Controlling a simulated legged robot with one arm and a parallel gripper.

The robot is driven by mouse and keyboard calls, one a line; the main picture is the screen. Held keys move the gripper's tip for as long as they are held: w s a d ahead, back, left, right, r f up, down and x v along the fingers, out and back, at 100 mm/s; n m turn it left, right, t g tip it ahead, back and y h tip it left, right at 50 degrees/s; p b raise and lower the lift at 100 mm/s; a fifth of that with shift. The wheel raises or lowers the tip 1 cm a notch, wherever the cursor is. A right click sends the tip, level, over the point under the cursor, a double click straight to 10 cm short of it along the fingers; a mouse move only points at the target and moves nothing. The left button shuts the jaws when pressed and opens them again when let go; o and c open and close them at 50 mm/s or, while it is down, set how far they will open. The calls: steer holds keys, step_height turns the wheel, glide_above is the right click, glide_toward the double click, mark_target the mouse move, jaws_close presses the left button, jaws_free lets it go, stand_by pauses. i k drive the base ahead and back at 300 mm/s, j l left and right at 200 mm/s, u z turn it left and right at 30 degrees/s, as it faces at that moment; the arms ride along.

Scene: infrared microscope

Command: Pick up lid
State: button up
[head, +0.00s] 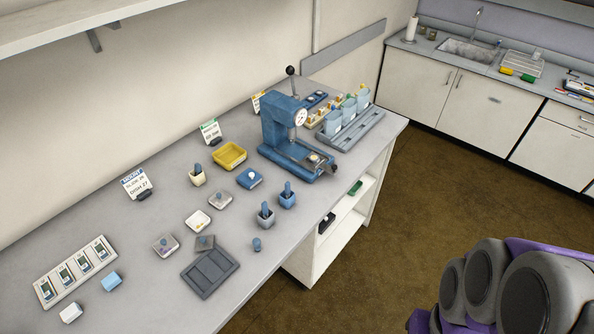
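A flat grey square piece with a small raised knob (205,243) lies on the bench behind the dark grey compartment tray. It looks like a lid, but it is small and I cannot be sure. A small blue rounded piece (257,244) stands alone near the bench's front edge. A light grey block with a small purple mark on top (166,244) sits left of the knobbed piece. My gripper is not in view. Only thick grey and purple parts of my own body show at the lower right, away from the bench.
The dark grey tray (210,272) lies at the bench's front edge. A blue press (283,130) and a yellow tray (229,156) stand farther back. Brown floor (400,240) is open beside the bench.

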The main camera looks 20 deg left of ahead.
mark_target(205, 243)
steer(key=k+l+u, duration=0.1)
steer(key=u, duration=1.65)
steer(key=k+j, duration=0.05)
